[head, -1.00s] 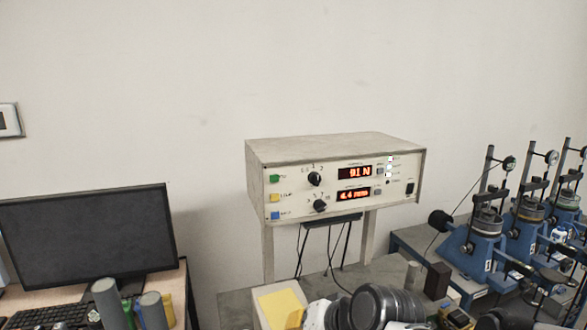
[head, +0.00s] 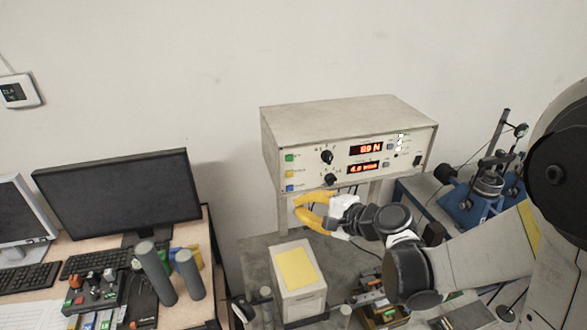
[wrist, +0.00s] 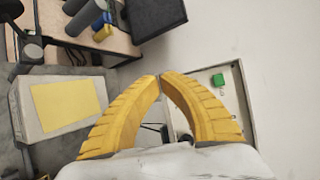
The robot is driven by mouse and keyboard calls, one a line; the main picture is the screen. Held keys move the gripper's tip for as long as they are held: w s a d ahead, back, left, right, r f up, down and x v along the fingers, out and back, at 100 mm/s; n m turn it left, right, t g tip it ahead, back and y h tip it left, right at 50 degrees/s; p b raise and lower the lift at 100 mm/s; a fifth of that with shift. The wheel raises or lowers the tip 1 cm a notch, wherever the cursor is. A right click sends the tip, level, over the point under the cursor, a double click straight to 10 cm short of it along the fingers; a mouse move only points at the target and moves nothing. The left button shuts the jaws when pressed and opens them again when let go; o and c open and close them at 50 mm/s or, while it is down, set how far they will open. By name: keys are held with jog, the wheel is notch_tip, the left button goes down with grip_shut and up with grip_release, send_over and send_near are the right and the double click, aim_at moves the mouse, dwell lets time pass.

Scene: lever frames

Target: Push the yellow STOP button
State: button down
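The yellow STOP button (head: 290,174) is on the left side of the control box's front panel (head: 345,155), between a green button (head: 290,158) above and a blue button (head: 290,188) below. My gripper (head: 296,206) has yellow fingers, curved with their tips together, and holds nothing. In the head view its tips appear just below the blue button; their distance from the panel is hard to tell. In the wrist view the tips (wrist: 160,76) meet left of the green button (wrist: 218,80). The yellow button is not visible there, likely behind the right finger.
Two dark knobs (head: 327,157) and red displays (head: 366,150) are right of the buttons. A pale box with a yellow top (head: 297,270) stands below my gripper. A monitor (head: 120,198) is on the desk at left. Blue machines (head: 480,200) stand at right.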

send_near(281, 180)
jog(key=w+a+f, duration=0.1)
jog(key=a+f, duration=0.2)
jog(key=a, duration=0.1)
jog(key=shift+w+r, duration=0.25)
jog(key=shift+w, duration=0.6)
jog(key=shift+w, duration=0.1)
dwell(0.9)
jog(key=shift+w+a, duration=0.1)
jog(key=shift+w, duration=0.2)
jog(key=shift+w+a, duration=0.1)
jog(key=shift+w, duration=0.25)
dwell(0.6)
dwell(0.4)
jog(key=shift+s+d+b, duration=0.2)
jog(key=shift+s+b, duration=0.25)
jog(key=shift+s, duration=0.3)
